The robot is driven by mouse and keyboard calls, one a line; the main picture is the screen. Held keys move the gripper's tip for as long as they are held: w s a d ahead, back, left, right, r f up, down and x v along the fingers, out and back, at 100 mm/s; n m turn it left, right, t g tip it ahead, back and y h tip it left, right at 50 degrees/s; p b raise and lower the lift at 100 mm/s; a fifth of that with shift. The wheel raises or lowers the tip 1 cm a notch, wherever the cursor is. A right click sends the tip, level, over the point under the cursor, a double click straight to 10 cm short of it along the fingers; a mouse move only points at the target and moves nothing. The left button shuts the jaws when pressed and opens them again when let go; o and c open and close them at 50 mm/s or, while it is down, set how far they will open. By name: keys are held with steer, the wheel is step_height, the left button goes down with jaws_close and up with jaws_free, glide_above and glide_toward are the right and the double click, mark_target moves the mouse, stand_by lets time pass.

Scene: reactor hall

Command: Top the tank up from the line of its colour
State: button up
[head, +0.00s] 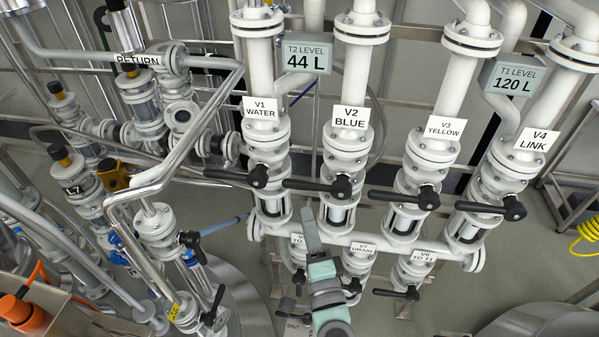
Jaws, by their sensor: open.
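Four labelled pipes hang in a row: V1 WATER (259,109), V2 BLUE (349,117), V3 YELLOW (443,127) and V4 LINK (538,140). Their black lever handles, V1 (232,177), V2 (315,185), V3 (400,197) and V4 (488,208), all lie crosswise to their pipes, pointing left. The T2 display (306,58) reads 44 L; the T1 display (514,80) reads 120 L. Tank tops show at the bottom middle (245,308) and bottom right (540,322); liquid colour is hidden. My gripper (309,222) is open and empty, in front of the lower manifold, below V1 and V2.
Lower valves hang under the white manifold (375,239), including the DRAIN label (363,248) and the right outlet label (423,257); my arm partly hides the left ones. RETURN piping (138,60) crowds the left. A yellow coiled hose (585,235) hangs at right.

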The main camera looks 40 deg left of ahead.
mark_target(298, 188)
steer(key=p+x, duration=0.1)
steer(key=x, duration=0.4)
steer(key=p+x, duration=0.2)
steer(key=x, duration=0.2)
steer(key=shift+a+r, duration=0.3)
steer(key=shift+a, duration=0.1)
steer(key=shift+w+a, duration=0.3)
steer(key=shift+w, duration=0.05)
steer(key=shift+c, duration=0.4)
jaws_close()
